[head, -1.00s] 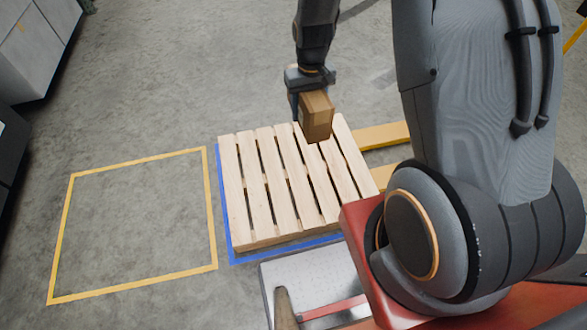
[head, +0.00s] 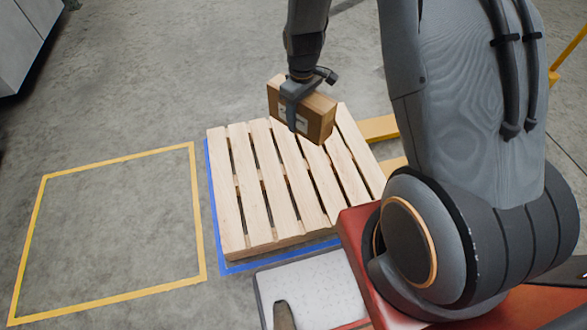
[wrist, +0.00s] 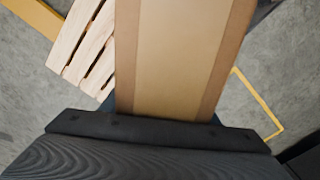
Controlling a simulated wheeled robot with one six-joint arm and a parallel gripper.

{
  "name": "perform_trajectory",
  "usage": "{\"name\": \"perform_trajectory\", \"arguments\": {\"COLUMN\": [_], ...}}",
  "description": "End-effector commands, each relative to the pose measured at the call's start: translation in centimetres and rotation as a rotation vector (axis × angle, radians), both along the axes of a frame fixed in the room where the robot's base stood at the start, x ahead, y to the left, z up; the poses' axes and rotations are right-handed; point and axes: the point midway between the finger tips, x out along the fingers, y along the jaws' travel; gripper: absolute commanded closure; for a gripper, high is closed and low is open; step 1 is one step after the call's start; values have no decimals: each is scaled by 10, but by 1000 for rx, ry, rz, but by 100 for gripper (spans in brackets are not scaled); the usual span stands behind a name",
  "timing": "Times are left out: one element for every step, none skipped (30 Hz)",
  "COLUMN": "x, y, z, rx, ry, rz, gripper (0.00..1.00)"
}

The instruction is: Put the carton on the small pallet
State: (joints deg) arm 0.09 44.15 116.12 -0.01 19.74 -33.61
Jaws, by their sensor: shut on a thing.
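The carton (head: 318,117) is a brown box with a white label on its side. My gripper (head: 297,104) is shut on it and holds it over the far part of the small pallet (head: 262,238). The pallet is pale slatted wood on a blue-outlined floor patch. In the wrist view the carton (wrist: 178,55) fills the middle, and the pallet (wrist: 88,42) shows at the upper left. The carton's underside is hidden, so I cannot tell its exact height above the slats.
A yellow-outlined floor square (head: 199,220) at the left is empty. Yellow bars (head: 378,128) lie right of the pallet. A grey-white panel (head: 315,290) is in front of the pallet. Grey cabinets (head: 22,40) stand at the far left.

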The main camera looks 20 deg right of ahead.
Motion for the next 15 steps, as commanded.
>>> {"name": "perform_trajectory", "arguments": {"x": [6, 8, 10, 12, 14, 16, 18, 20, 22, 24, 26, 28, 30, 32, 34], "y": [0, 0, 0, 0, 0, 0, 0, 0, 0, 0, 0, 0, 0, 0, 0], "z": [-17, -23, -30, -36, -42, -50, -56, -61, -69, -75, -81, -88, -94, -100, -108], "rx": [0, 0, 0, 0, 0, 0, 0, 0, 0, 0, 0, 0, 0, 0, 0], "ry": [-1, -2, -2, -2, -2, -1, -1, -1, -1, -1, -1, -1, -1, -1, -1], "rz": [24, 39, 60, 75, 91, 111, 128, 142, 163, 179, 194, 216, 230, 247, 267], "gripper": [99, 99, 99, 99, 99, 99, 99, 99, 99, 99, 99, 99, 99, 99, 99]}}
